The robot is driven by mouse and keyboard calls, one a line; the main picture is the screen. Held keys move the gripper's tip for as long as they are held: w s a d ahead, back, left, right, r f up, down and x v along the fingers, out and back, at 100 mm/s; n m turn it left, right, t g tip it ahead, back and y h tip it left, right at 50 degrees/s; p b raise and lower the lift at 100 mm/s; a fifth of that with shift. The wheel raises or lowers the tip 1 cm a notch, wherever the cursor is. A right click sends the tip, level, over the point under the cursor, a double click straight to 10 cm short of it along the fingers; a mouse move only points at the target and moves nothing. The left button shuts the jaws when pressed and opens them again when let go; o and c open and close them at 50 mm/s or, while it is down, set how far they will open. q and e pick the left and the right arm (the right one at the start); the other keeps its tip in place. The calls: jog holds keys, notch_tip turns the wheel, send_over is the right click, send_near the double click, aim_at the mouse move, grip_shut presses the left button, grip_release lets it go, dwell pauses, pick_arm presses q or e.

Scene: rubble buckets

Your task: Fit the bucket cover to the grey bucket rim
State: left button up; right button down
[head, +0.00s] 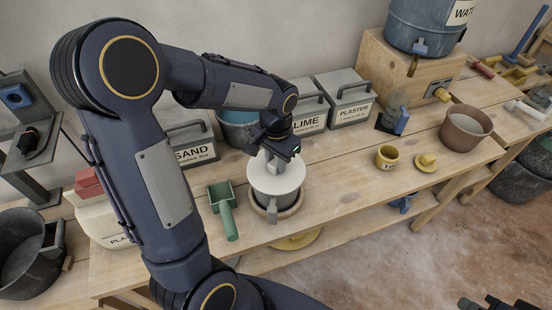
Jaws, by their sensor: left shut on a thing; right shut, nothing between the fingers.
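The bucket cover (288,181) is a pale round disc with a grey upright handle. It lies over the top of the grey bucket (276,203), roughly level, and hides the rim. I cannot tell whether it is fully seated or slightly above the rim. The bucket stands in a tan ring (295,211) on the bench. My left gripper (273,158) comes down from above and is shut on the cover's handle. My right gripper (487,303) shows only in part at the bottom right edge, shut and empty, far from the bucket.
A green scoop (224,208) lies just left of the bucket. Sand, lime (310,118) and plaster (350,101) boxes and a blue-filled bucket (237,127) stand behind. A yellow cup (387,157) and brown pot (465,128) are to the right. The bench (335,190) between is clear.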

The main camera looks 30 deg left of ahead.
pick_arm(q)
jog(key=shift+f, duration=0.4)
jog(key=o, duration=1.1)
jog(key=shift+r, duration=0.1)
jog(key=shift+r, duration=0.1)
notch_tip(320, 180, up, 8)
jog(key=shift+f, duration=0.2)
jog(key=s+d+n+t+h, duration=0.1)
jog(key=s+t, duration=0.1)
jog(key=s, duration=0.3)
jog(key=s+d+r+n+t+h, duration=0.1)
jog(key=s, duration=0.5)
jog(key=s+d+n+t+h, duration=0.1)
jog(key=s+d+t, duration=0.1)
jog(key=s, duration=0.4)
jog(key=shift+d+r+n+t+h, duration=0.1)
jog(key=shift+r+n+t+h, duration=0.2)
jog(key=shift+r+n+h, duration=0.1)
